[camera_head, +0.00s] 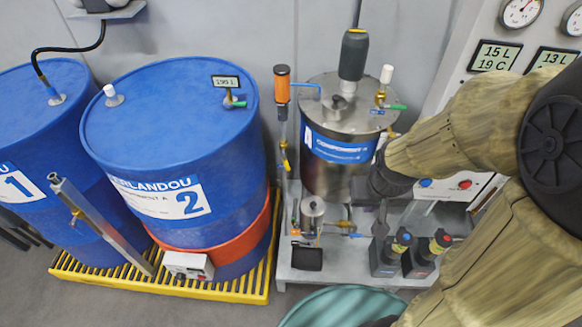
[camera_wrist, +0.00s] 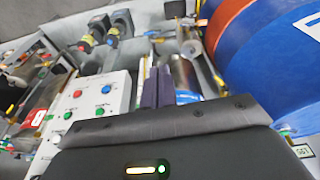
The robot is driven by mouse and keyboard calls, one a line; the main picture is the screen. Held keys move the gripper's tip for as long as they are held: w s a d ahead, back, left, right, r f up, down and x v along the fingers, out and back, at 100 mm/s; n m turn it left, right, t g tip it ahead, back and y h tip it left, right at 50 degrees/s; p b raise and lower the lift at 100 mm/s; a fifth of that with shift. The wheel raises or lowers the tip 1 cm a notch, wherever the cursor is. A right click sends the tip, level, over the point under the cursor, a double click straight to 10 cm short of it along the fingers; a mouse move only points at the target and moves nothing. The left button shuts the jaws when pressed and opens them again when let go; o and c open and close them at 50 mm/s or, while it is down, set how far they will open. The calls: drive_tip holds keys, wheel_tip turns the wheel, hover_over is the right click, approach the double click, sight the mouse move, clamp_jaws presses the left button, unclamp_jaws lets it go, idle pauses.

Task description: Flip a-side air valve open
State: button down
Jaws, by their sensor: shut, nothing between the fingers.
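I cannot tell for sure which valve is the a-side air valve. Small handled valves show in the head view: a blue handle (camera_head: 306,85) beside an orange-topped cylinder (camera_head: 282,84), and a green handle (camera_head: 397,107) on the lid of the steel tank (camera_head: 325,176). A yellow valve (camera_head: 285,160) hangs on the line left of the tank. My gripper shows in the wrist view (camera_wrist: 158,72), its dark fingers together and empty. The steel tank is just beyond the fingers in that view. In the head view my arm comes from the right and covers the area right of the tank.
Blue drums (camera_head: 178,135) stand on a yellow grated pallet (camera_head: 165,288) at left. A small pump (camera_head: 312,212) and dark bottles (camera_head: 386,253) sit on the grey platform (camera_head: 340,262). A control panel (camera_wrist: 93,107) with buttons is left of my fingers. A teal drum (camera_head: 335,308) is at the front.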

drive_tip(key=w+a+f+n+t+b, duration=0.1)
drive_tip(key=w+f+n+t+b, duration=0.35)
drive_tip(key=w+n, duration=0.75)
drive_tip(key=w+a+f+n+y, duration=0.3)
drive_tip(key=a+f+n, duration=0.1)
drive_tip(key=n, duration=0.4)
drive_tip(key=w+a+f+n+y+b, duration=0.1)
drive_tip(key=w+a+f+n+y, duration=0.2)
drive_tip(key=a+n, duration=0.3)
drive_tip(key=shift+f+n, duration=0.7)
drive_tip(key=shift+n, duration=0.5)
drive_tip(key=shift+s, duration=0.15)
